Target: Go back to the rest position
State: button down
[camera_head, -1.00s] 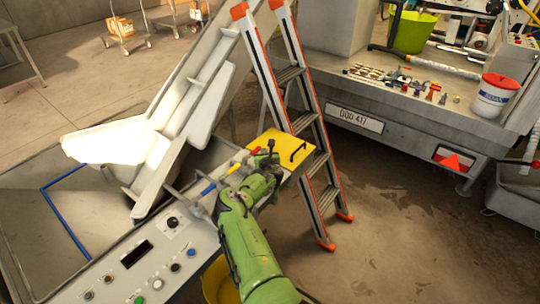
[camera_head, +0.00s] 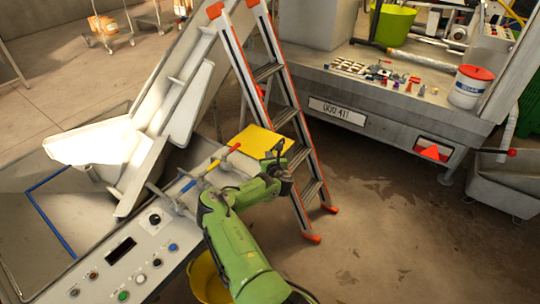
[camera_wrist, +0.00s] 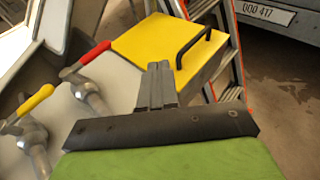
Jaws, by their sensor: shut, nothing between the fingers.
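My green arm reaches up from the bottom of the head view, and my gripper (camera_head: 278,150) is beside the yellow panel (camera_head: 256,141) on the machine's end. In the wrist view my gripper (camera_wrist: 158,80) has its grey fingers together with nothing between them. The yellow panel (camera_wrist: 150,45) with its black handle (camera_wrist: 194,46) lies behind the fingers there. I cannot tell how high the fingers are above it.
A stepladder (camera_head: 285,110) with orange feet stands close to my gripper. A control panel (camera_head: 130,262) with buttons is at left, and valves with a red lever (camera_wrist: 85,60) and a yellow lever (camera_wrist: 28,106) are nearby. The floor (camera_head: 400,230) at right is clear.

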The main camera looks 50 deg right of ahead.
jog(key=shift+s, duration=0.15)
dwell(0.4)
notch_tip(320, 180, up, 13)
jog(key=s+a+m+g+h, duration=0.25)
jog(key=m+g, duration=0.25)
jog(key=m, duration=1)
jog(key=s+a+r+m+y, duration=0.2)
jog(key=a+r+m+y, duration=0.15)
jog(key=a, duration=0.65)
jog(key=s+a+r+m+y, duration=0.25)
jog(key=a+r+m, duration=0.2)
jog(key=a, duration=0.55)
jog(key=s+a+r+m+y, duration=0.25)
jog(key=a+r+m, duration=0.2)
jog(key=a, duration=0.55)
jog(key=s+a+r+y, duration=0.2)
jog(key=s+a+y, duration=0.1)
jog(key=s+a, duration=1.1)
jog(key=s, duration=0.3)
jog(key=shift+a+r+m+g, duration=0.25)
jog(key=shift+r+m+g, duration=0.05)
jog(key=shift+m+g, duration=0.1)
